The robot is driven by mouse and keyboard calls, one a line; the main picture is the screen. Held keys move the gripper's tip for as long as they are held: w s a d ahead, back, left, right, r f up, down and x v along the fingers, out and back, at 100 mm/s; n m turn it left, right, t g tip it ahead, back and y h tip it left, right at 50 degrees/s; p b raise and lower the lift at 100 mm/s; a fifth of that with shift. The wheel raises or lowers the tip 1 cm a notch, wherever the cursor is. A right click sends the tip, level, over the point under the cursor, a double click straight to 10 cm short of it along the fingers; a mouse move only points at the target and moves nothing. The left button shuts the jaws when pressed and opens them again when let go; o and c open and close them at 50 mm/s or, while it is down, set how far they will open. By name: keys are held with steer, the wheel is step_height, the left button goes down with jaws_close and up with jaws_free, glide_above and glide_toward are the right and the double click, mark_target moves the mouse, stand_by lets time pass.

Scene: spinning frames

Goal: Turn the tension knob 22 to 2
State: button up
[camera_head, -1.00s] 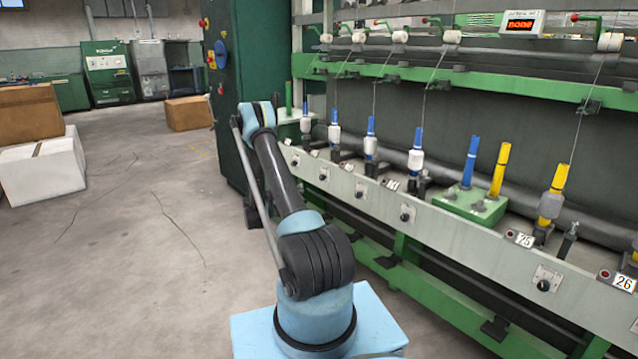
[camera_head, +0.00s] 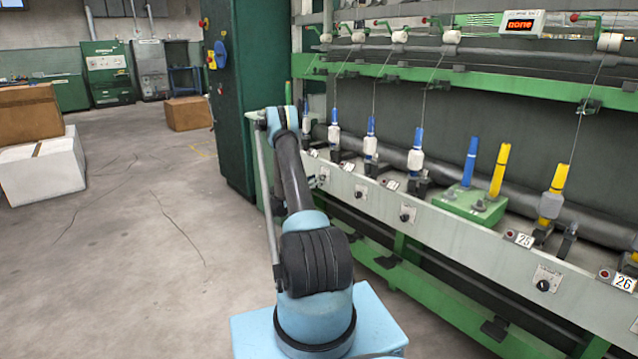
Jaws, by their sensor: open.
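Knobs sit on small plates along the machine's pale front rail (camera_head: 450,238). The leftmost plate in sight (camera_head: 323,176) is right beside my arm, and its dial setting is too small to read. By its place in the row it may be number 22, but I cannot read its label. Further right are one black knob (camera_head: 360,195), another black knob (camera_head: 405,216) and a third black knob (camera_head: 543,285) between labels 25 (camera_head: 524,240) and 26 (camera_head: 622,284). My gripper does not show; my own arm hides the area around it.
Bobbins stand behind the rail, blue ones (camera_head: 370,126) at left and a yellow one (camera_head: 558,178) at right. A green block (camera_head: 470,202) holds two tubes. A display (camera_head: 521,24) reads "none". Boxes (camera_head: 40,165) stand at far left; the floor (camera_head: 130,250) between is open.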

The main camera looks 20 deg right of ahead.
steer(key=shift+x, duration=1.5)
steer(key=c, duration=1)
steer(key=shift+c, duration=0.2)
steer(key=shift+n, duration=0.7)
steer(key=shift+w, duration=0.1)
steer(key=o, duration=1)
